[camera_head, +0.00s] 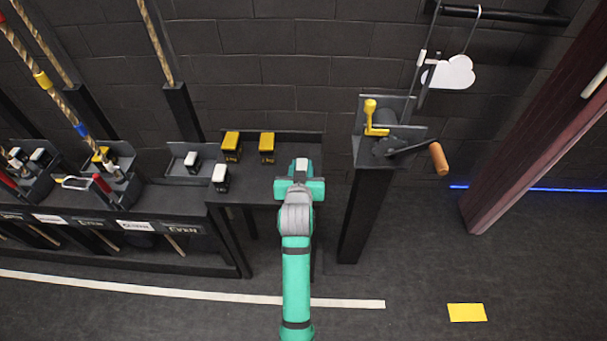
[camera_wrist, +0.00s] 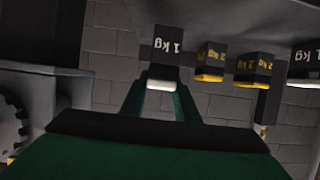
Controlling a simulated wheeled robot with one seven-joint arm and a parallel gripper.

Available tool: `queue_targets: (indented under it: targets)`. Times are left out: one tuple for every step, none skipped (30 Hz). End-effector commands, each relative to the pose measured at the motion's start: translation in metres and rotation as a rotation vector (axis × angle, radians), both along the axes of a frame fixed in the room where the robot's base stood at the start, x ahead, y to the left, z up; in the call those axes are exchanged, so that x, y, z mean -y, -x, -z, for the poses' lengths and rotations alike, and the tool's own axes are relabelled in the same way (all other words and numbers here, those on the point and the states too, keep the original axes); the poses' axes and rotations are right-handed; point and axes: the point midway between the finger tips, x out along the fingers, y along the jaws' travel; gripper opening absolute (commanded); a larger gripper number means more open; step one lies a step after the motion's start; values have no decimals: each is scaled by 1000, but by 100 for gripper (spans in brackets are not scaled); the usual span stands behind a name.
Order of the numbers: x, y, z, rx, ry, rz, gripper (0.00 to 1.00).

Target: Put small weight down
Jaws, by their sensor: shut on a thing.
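My gripper (camera_head: 300,172) is shut on the small weight (camera_head: 302,164), a black block with a white end, over the right end of the black shelf (camera_head: 248,188). In the wrist view, my gripper (camera_wrist: 162,94) has a green finger on each side of the small weight (camera_wrist: 164,62), which reads "1 kg" upside down. I cannot tell whether its base touches the shelf. Two yellow-topped weights, a left one (camera_head: 231,146) and a right one (camera_head: 267,147), stand on the shelf, left of my gripper. They read "2 kg" in the wrist view.
Two white-topped weights, one nearer (camera_head: 220,178) and one farther (camera_head: 192,162), stand farther left. A winch post (camera_head: 361,210) with an orange-handled crank (camera_head: 439,158) stands close on the right. Ropes (camera_head: 157,42) hang at the left. A yellow floor mark (camera_head: 466,312) lies at the lower right.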

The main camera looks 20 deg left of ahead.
Motion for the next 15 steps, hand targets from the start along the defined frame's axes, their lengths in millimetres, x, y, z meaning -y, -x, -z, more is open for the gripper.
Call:
queue_targets:
  targets:
    - [6, -3, 4, 2, -2, 5, 0]
    - [5, -2, 8, 1, -1, 3, 0]
    - [4, -2, 14, 2, -1, 1, 0]
    - [3, -2, 18, 1, -1, 1, 0]
    - [3, -2, 21, 2, -1, 1, 0]
    - [3, -2, 25, 3, -1, 1, 0]
    - [4, -2, 27, 2, -1, 2, 0]
    - [4, -2, 29, 2, 0, 3, 0]
    - [5, -3, 31, 3, -1, 4, 0]
    - [5, -3, 31, 4, -1, 4, 0]
    - [5, -3, 32, 5, -2, 4, 0]
    - [5, -3, 32, 6, -2, 4, 0]
    - [5, -3, 32, 6, -2, 4, 0]
    - [6, -3, 31, 6, -2, 5, 0]
    - [6, -3, 31, 6, -2, 5, 0]
